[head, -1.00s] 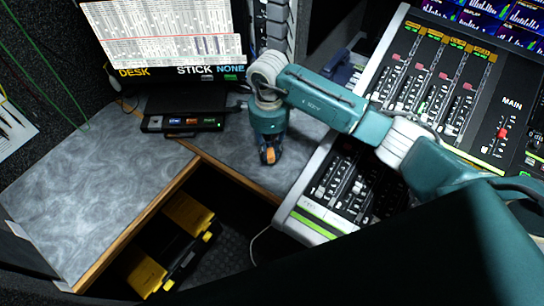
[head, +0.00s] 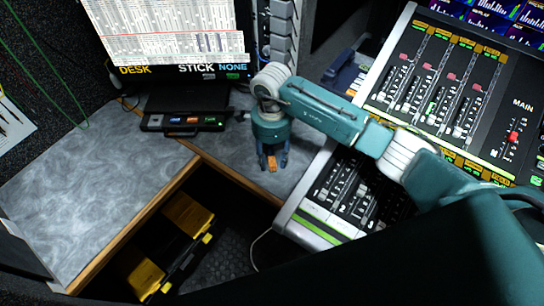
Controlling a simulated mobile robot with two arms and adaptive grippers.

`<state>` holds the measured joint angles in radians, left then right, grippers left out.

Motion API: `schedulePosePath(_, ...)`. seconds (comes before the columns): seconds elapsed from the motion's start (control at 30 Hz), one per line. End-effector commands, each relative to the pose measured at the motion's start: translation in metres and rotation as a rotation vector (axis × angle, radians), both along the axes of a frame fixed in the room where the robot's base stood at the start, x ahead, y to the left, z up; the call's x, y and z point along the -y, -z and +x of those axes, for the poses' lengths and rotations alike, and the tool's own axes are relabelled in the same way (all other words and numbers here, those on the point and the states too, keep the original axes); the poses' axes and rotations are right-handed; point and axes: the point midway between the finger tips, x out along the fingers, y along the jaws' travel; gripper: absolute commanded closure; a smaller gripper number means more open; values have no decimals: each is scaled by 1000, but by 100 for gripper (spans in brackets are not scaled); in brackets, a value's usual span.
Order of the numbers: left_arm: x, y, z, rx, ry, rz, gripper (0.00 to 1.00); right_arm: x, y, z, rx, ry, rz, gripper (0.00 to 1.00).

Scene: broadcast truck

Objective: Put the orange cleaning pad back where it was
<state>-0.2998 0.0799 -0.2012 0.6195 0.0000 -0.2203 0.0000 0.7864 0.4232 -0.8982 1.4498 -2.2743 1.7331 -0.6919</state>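The small orange cleaning pad (head: 271,166) is at the right part of the grey desk, between the fingertips of my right gripper. My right gripper (head: 274,161) points down at the desk. Its two dark blue fingers stand apart, one on each side of the pad, with a gap showing, so it looks open. Whether the pad lies fully flat is too small to tell. My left gripper is not in view.
A black box with lit buttons (head: 183,122) sits on the desk below a monitor (head: 175,42). The mixing console (head: 318,219) is close on the right. The desk's wooden front edge (head: 165,195) borders a dark gap with a yellow-and-black case (head: 188,215). The left desk is clear.

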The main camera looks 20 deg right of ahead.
Motion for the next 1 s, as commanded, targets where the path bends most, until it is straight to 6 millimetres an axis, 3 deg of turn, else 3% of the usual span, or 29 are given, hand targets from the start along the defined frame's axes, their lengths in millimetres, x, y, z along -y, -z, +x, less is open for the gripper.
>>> schedulePosePath(0.17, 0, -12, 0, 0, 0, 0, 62, 0, -16, 1, 2, 0, 0, 61)
schedulePosePath(0.6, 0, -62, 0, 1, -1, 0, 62, 1, -106, 5, 2, 0, -1, 61)
schedulePosePath(0.8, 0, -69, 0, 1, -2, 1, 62, 1, -122, 5, 1, 0, 0, 61)
schedulePosePath(1.0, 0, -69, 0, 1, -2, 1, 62, 1, -123, 5, -1, 0, 0, 61)
